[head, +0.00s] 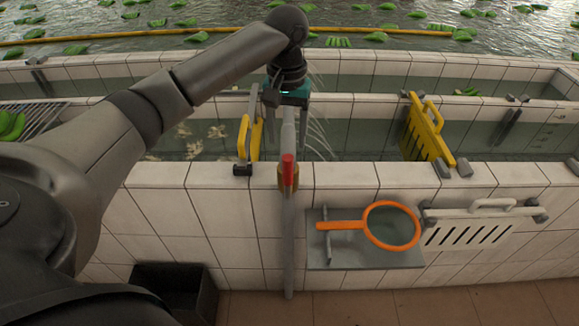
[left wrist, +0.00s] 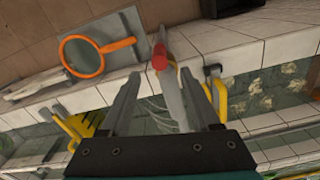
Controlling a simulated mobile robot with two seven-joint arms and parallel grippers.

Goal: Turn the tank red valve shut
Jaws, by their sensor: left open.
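The red valve (head: 288,172) sits on a brass-coloured fitting on an upright grey pipe (head: 288,235) at the tank's tiled front wall. It also shows in the left wrist view (left wrist: 159,57), just beyond and between my fingertips. My left gripper (head: 287,106) is above and behind the valve in the head view, over the tank. In the left wrist view its two fingers (left wrist: 160,74) are spread, with nothing held between them. The valve appears apart from the fingers; the exact gap cannot be told. My right gripper is not in view.
A yellow gate (head: 252,128) stands left of the pipe, and another yellow gate (head: 428,130) is further right. An orange hoop with a handle (head: 391,226) is on a grey panel right of the pipe. A white slotted panel (head: 480,228) hangs beside it. A dark bin (head: 178,288) stands below.

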